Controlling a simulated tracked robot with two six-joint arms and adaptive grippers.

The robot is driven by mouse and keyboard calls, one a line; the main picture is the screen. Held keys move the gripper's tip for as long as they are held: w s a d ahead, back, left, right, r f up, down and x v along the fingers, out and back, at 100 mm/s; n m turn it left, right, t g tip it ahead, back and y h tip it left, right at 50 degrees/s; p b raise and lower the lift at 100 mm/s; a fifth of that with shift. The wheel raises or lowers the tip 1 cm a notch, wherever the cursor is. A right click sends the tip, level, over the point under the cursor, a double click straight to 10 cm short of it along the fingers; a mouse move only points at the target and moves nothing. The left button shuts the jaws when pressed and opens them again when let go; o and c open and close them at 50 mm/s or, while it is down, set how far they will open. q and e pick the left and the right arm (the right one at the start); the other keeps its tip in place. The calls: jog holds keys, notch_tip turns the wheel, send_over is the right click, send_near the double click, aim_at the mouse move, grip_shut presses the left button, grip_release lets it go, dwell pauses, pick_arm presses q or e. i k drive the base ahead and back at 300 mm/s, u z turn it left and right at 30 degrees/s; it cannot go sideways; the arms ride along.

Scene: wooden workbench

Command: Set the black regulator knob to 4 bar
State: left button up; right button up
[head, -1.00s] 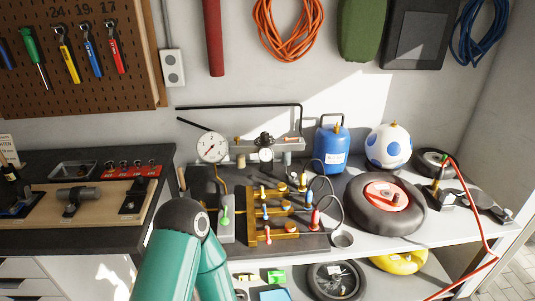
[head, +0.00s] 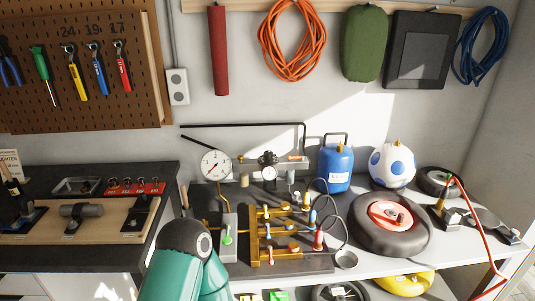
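The black regulator knob (head: 267,158) sits on top of the regulator at the back of the bench, above a small round gauge (head: 269,173). The gauge's reading is too small to make out. A larger white dial gauge (head: 215,165) with a dark needle stands to the left of it. A brass manifold (head: 254,240) with several coloured valve handles lies in front. A teal arm of mine rises at the bottom, left of the manifold, but no gripper shows. Nothing is touching the knob.
A blue gas bottle (head: 336,168), a white ball with blue spots (head: 392,166) and a wheel with a red hub (head: 425,238) stand to the right. Tools hang on the pegboard (head: 140,80).

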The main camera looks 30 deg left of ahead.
aim_at(268, 155)
jog(key=z, duration=1.1)
jog(key=i, duration=0.15)
jog(key=u, duration=2.75)
jog(key=i, duration=0.15)
jog(key=u, duration=1.25)
jog(key=k, duration=1.65)
jog(key=z, duration=0.85)
jog(key=i, duration=1.05)
jog(key=u, duration=0.05)
